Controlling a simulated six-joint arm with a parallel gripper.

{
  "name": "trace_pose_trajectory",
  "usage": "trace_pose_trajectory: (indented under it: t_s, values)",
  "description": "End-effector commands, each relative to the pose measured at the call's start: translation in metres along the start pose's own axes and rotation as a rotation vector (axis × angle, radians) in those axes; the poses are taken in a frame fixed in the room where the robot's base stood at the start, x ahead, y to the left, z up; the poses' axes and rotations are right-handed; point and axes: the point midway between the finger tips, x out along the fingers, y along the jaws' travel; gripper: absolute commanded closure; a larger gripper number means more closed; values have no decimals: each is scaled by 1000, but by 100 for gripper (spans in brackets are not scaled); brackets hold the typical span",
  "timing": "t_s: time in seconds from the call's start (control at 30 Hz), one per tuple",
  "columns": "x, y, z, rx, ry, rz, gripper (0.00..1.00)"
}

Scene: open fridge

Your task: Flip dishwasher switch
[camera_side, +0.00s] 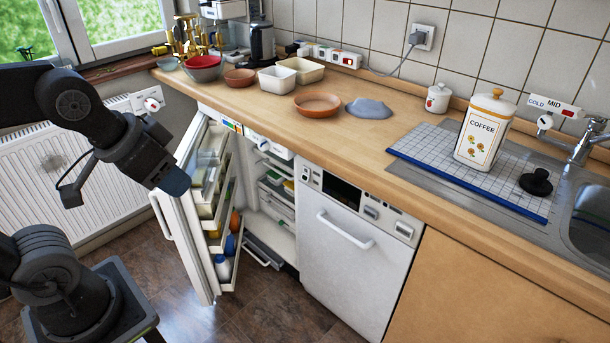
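The white dishwasher (350,265) stands under the counter in the middle, its door shut. Its control panel along the top has small switches (305,173) at the left end, a dark display (341,192) and knob-like controls (371,212) to the right. The switches are too small for me to tell their position. My gripper (176,181) is at the left, in front of the open fridge and well apart from the dishwasher. Its fingers cannot be made out clearly, and I see nothing held.
The open fridge door (188,230) with filled shelves stands between my gripper and the dishwasher. The counter (350,130) above holds bowls, a coffee canister (483,128) and a blue-edged mat (410,155). The space before the dishwasher is clear.

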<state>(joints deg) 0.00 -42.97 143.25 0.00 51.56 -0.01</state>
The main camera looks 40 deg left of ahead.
Motion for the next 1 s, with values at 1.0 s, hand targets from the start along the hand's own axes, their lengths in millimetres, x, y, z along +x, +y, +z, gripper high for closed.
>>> trace_pose_trajectory:
  t_s: [1.0]
  values:
    - [213,-99,-169,-868,402,30,100]
